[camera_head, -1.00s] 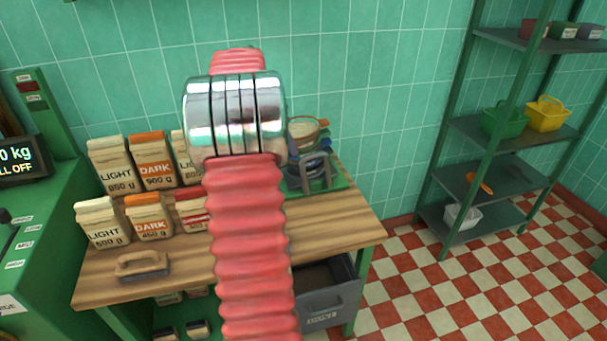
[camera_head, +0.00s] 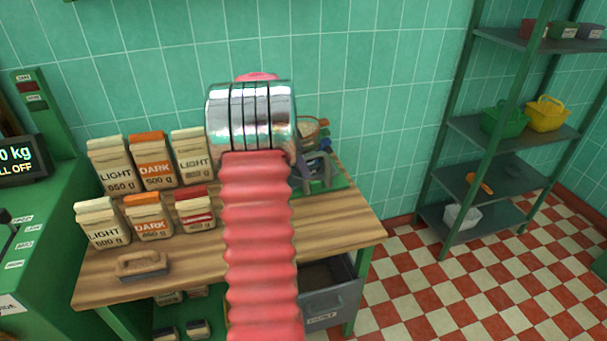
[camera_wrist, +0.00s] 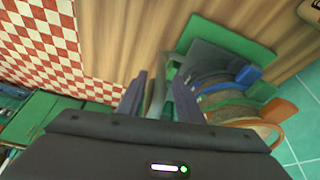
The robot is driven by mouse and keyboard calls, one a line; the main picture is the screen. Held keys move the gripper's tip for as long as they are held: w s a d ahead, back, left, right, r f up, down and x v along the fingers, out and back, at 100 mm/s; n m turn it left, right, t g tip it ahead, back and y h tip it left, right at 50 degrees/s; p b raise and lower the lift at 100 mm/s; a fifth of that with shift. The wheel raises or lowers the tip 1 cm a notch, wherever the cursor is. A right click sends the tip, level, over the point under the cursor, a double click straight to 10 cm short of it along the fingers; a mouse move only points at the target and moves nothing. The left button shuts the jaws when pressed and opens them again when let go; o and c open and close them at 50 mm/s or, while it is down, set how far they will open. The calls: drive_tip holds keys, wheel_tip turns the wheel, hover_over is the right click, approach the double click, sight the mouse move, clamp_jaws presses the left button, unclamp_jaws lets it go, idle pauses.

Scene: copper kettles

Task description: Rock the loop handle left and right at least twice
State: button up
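A grey loop handle (camera_wrist: 157,92) stands on a device with a green base plate (camera_wrist: 232,58) in the wrist view. My gripper (camera_wrist: 160,78) is around the loop, with one dark finger on each side. The fingers are visibly apart, and I cannot tell whether either touches the loop. In the head view the green base (camera_head: 335,181) is at the right back of the wooden table, largely behind my red arm. The gripper and the loop are hard to separate there.
Several paper coffee bags (camera_head: 150,162) stand on the wooden table (camera_head: 195,255) at the left, with a brush (camera_head: 143,265) in front. A round sieve-like item (camera_head: 312,128) is behind the device. A green shelf (camera_head: 480,125) stands right.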

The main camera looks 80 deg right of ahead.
drive_tip(key=shift+x, duration=1.45)
clamp_jaws()
